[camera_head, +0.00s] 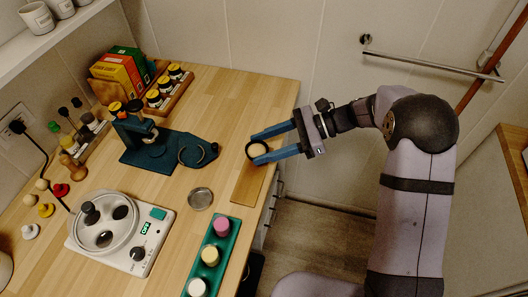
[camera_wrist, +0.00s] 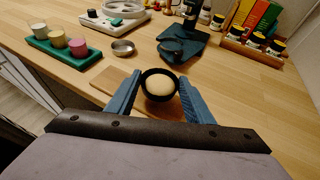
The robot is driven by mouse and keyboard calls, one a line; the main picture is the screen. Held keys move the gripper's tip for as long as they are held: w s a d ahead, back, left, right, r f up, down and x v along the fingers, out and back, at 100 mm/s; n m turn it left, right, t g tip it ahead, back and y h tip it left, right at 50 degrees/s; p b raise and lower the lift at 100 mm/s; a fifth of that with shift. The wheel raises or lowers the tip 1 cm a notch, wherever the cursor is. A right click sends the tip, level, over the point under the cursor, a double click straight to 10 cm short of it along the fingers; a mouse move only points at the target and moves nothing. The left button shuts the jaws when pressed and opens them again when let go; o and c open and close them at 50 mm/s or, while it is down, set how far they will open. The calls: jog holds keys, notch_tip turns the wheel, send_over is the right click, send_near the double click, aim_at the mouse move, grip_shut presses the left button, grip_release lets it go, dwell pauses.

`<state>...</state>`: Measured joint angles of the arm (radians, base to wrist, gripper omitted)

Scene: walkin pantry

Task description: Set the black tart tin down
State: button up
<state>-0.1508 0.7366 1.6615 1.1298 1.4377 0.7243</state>
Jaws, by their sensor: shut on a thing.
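The black tart tin (camera_head: 248,154) is a small round dark rim with a pale, cream-coloured round inside. It also shows in the wrist view (camera_wrist: 146,83), between the fingertips. My gripper (camera_head: 257,149) has its two blue fingers on either side of the tin and is shut on it. The fingers reach in from the right over the counter's right side. The tin is over or at the far end of a thin wooden board (camera_head: 246,186). I cannot tell whether it touches the board or hangs just above it.
A small metal dish (camera_head: 200,199) lies left of the board. A green tray (camera_head: 218,253) with several coloured cups is in front. A dark teal stand (camera_head: 160,149) and a white appliance (camera_head: 121,232) stand further left. The near part of the board is bare.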

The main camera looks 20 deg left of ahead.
jog(key=shift+f, duration=1.5)
jog(key=shift+f, duration=0.2)
jog(key=o, duration=1)
jog(key=shift+r, duration=0.1)
jog(key=shift+r, duration=0.15)
jog(key=b+v, duration=0.2)
jog(key=v, duration=1)
